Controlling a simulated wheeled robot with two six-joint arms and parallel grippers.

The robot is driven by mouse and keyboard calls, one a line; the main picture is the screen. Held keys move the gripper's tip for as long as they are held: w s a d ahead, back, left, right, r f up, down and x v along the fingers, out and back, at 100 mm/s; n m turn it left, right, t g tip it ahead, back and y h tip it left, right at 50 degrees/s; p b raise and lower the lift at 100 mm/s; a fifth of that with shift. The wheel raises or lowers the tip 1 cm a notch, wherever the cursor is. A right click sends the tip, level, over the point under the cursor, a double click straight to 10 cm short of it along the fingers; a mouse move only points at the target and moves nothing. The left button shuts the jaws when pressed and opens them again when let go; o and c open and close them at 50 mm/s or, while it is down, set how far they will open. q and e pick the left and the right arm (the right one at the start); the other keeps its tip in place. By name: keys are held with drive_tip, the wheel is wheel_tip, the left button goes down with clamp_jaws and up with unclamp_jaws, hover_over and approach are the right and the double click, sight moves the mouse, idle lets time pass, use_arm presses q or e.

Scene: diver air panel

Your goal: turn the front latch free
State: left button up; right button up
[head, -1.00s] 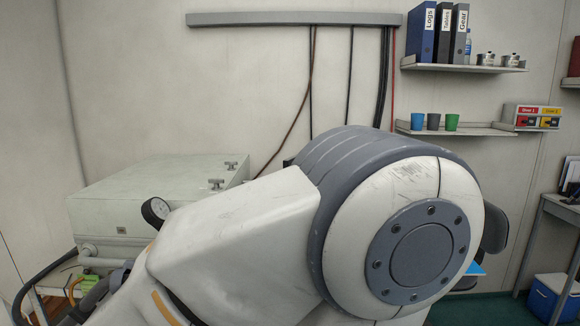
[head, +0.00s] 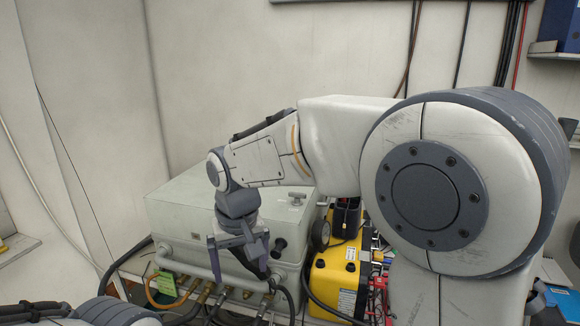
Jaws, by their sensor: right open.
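The pale grey panel box (head: 180,198) stands low in front of me with its lid down. One small T-shaped latch (head: 297,200) shows near the lid's right edge; it appears to be the front one. The other latch is not visible, with my right arm across that side of the lid. My right gripper (head: 240,270) is open and points down before the box's front face, left of the latch and apart from it. My left gripper is out of view.
Hoses and brass fittings (head: 203,298) crowd below the box. A yellow case (head: 335,280) stands close on the right.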

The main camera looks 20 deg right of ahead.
drive_tip(key=w+d+r+m+t+h+p, duration=0.1)
drive_tip(key=w+d+r+m+p, duration=0.3)
drive_tip(key=w+d+r, duration=0.55)
drive_tip(key=m+h+p, duration=0.2)
drive_tip(key=m+p, duration=0.1)
drive_tip(key=m, duration=0.1)
approach(296, 199)
use_arm(q)
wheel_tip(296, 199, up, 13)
drive_tip(key=p, duration=0.3)
use_arm(e)
drive_tip(key=shift+n+y, duration=0.3)
drive_tip(key=x, duration=0.4)
drive_tip(key=w+d+x, duration=0.1)
drive_tip(key=x, duration=0.1)
drive_tip(key=shift+d+f, duration=0.1)
drive_tip(key=shift+d, duration=0.1)
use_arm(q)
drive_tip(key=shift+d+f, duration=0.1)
use_arm(e)
drive_tip(key=shift+w, duration=0.1)
drive_tip(key=c, duration=1.4)
